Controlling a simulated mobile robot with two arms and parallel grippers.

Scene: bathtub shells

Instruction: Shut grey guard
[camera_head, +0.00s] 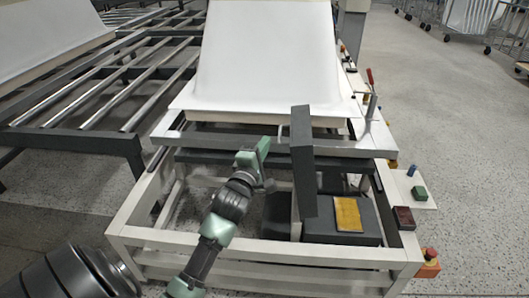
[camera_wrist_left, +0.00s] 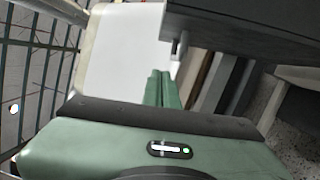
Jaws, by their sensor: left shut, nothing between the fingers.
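The grey guard (camera_head: 302,165) is a dark grey panel standing out from the front of the pale machine frame (camera_head: 230,258). It is swung open, roughly edge-on to me in the head view. In the left wrist view the guard (camera_wrist_left: 245,32) fills the upper right, with a small fitting on its lower edge. My left gripper (camera_head: 266,146) is just left of the guard, by the frame's front. Its green fingers (camera_wrist_left: 158,88) are shut together and empty; I see no clear contact with the guard. My right gripper is not in view.
A white shell (camera_head: 265,55) sits on the frame behind the guard. A dark box with a yellow plate (camera_head: 348,214) lies right of the guard. A red-handled clamp (camera_head: 370,90) and an emergency button (camera_head: 429,258) line the right side. A roller conveyor (camera_head: 90,95) is at left.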

